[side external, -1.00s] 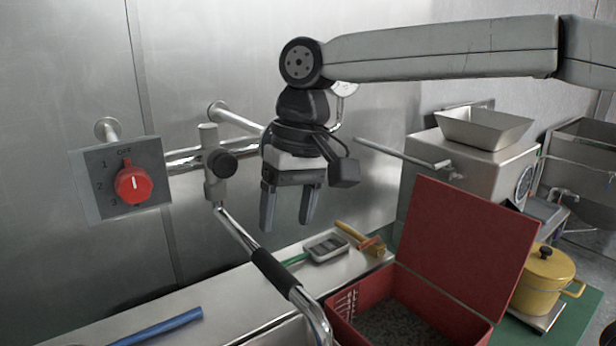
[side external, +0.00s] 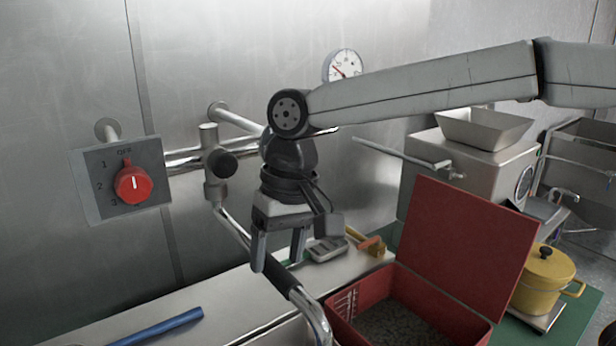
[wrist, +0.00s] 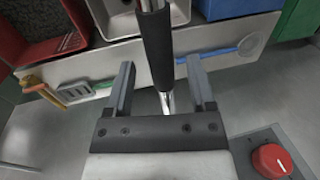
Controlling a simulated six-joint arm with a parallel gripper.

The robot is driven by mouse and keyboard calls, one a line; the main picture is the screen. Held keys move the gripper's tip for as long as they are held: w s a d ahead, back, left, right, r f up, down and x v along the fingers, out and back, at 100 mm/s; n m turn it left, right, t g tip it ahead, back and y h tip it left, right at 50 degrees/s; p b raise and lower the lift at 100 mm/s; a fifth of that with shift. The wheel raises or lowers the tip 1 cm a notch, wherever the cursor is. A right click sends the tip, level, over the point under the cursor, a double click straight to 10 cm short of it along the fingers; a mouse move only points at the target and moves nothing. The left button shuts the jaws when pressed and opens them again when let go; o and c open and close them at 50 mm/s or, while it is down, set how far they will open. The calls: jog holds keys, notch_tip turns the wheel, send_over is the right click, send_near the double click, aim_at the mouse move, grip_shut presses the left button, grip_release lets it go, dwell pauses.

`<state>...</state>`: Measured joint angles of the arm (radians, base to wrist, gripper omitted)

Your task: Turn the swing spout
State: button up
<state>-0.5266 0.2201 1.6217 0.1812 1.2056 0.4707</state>
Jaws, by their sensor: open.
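The swing spout (side external: 231,222) is a bent metal pipe hanging from a wall pipe fitting with a black knob (side external: 221,163). Its black grip sleeve (side external: 284,283) lies just below my gripper (side external: 278,264) in the side view. My gripper is open and points down, with the spout passing by its fingers. In the wrist view the black sleeve (wrist: 157,45) runs up the picture, lined up with the gap between my open fingers (wrist: 160,62). I cannot tell whether the fingertips touch it. Part of the spout is hidden behind a finger.
A red dial (side external: 133,184) is on a wall panel to the left. A red open box (side external: 385,300) stands at the lower right, with a yellow pot (side external: 545,278) beyond.

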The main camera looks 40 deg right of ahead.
jog(key=shift+a+f, duration=0.2)
jog(key=shift+f, duration=0.65)
grip_shut()
jog(key=shift+r, duration=0.1)
dwell(0.8)
